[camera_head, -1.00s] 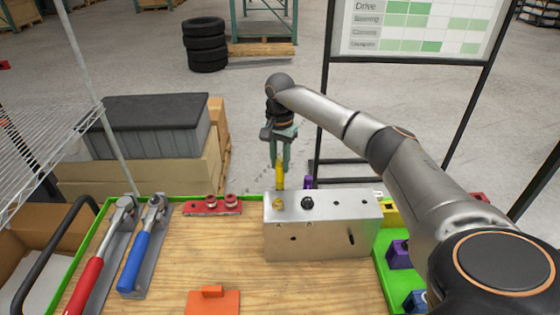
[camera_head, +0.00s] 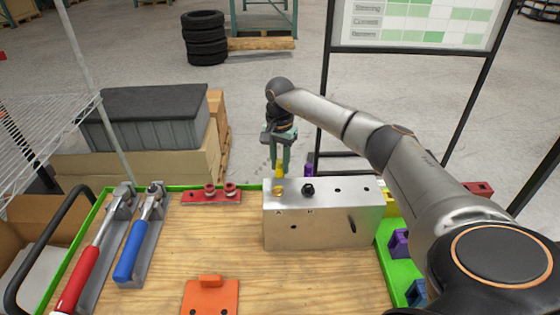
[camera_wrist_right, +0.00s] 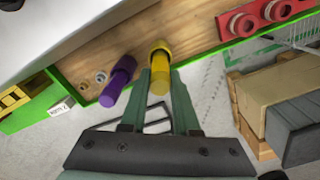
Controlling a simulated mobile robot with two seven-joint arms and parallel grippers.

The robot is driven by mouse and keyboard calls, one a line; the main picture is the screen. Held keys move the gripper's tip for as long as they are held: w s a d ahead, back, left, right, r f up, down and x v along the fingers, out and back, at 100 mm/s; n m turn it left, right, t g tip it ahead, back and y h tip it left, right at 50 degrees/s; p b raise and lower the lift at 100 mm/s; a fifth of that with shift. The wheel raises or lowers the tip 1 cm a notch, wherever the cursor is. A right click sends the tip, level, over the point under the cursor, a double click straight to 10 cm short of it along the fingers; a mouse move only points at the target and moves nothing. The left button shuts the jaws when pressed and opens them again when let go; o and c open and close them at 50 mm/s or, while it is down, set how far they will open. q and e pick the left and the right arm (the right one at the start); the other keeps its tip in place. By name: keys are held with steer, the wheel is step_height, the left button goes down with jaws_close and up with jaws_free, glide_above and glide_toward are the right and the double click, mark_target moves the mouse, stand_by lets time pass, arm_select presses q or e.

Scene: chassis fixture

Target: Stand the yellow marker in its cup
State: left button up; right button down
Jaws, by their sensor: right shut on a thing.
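The yellow marker (camera_head: 279,169) is upright behind the left part of the metal block, and its lower part is hidden by the block in the head view. My right gripper (camera_head: 280,162) points down and is shut on the yellow marker. In the right wrist view, the yellow marker (camera_wrist_right: 160,68) lies between the fingertips (camera_wrist_right: 160,88), close to the wooden board's edge. I cannot make out its cup or whether the marker is inside one. A purple marker or cylinder (camera_wrist_right: 117,82) stands beside it, apart from the fingers. My left gripper is not in view.
The metal block (camera_head: 320,227) has a brass fitting (camera_head: 279,190) and a black knob (camera_head: 308,190) on top. A red holder (camera_head: 210,196) lies to its left. Red (camera_head: 90,268) and blue (camera_head: 133,250) handled tools lie further left. An orange part (camera_head: 211,297) lies in front.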

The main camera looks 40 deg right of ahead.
steer(key=shift+f+b, duration=0.3)
steer(key=shift+f, duration=0.3)
steer(key=c, duration=0.6)
jaws_free()
steer(key=shift+r, duration=0.15)
step_height(320, 180, up, 9)
steer(key=p, duration=0.6)
steer(key=shift+f, duration=0.2)
